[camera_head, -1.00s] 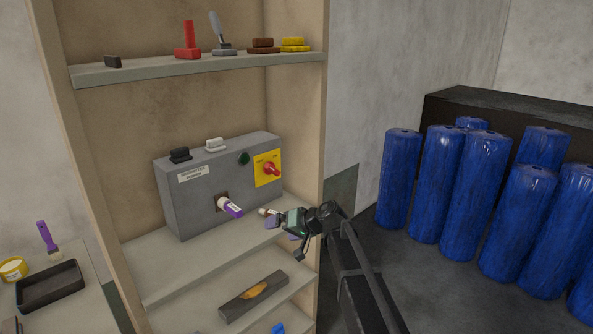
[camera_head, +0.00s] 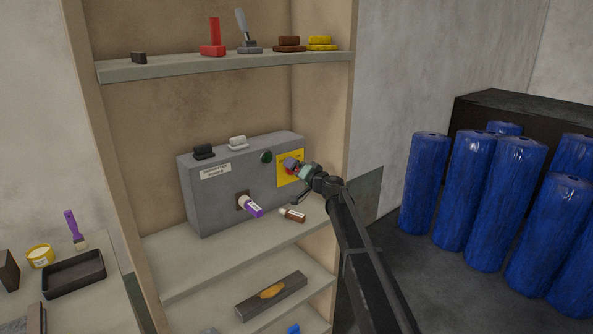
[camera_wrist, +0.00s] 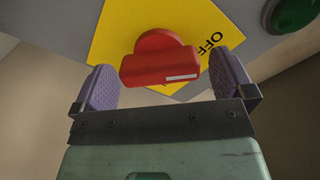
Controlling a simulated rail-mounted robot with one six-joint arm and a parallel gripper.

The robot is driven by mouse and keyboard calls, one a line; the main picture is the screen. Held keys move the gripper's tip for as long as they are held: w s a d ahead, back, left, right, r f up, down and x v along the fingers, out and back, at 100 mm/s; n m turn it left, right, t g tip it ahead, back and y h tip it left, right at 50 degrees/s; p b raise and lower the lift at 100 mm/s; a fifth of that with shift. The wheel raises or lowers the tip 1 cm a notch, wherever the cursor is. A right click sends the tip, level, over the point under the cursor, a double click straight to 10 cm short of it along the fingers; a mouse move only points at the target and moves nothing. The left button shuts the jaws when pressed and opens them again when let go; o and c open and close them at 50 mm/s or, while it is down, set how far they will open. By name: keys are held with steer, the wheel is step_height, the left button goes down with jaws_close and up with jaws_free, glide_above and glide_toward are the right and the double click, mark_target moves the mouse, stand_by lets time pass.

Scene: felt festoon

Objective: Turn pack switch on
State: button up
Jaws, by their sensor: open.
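The pack switch is a red rotary knob (camera_wrist: 160,60) on a yellow plate (camera_head: 283,178) marked "OFF", at the right of the front of a grey box (camera_head: 215,202). My gripper (camera_wrist: 160,85) is open, with one purple pad on each side of the red knob. In the wrist view the knob sits between the pads with gaps on both sides. In the head view my gripper (camera_head: 292,165) is in front of the yellow plate and hides most of the knob. A white mark shows at one end of the knob's handle.
A green button (camera_head: 266,157) is left of the yellow plate. The shelf's right side panel is close.

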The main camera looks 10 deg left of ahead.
steer(key=shift+w+a, duration=0.3)
steer(key=c, duration=0.9)
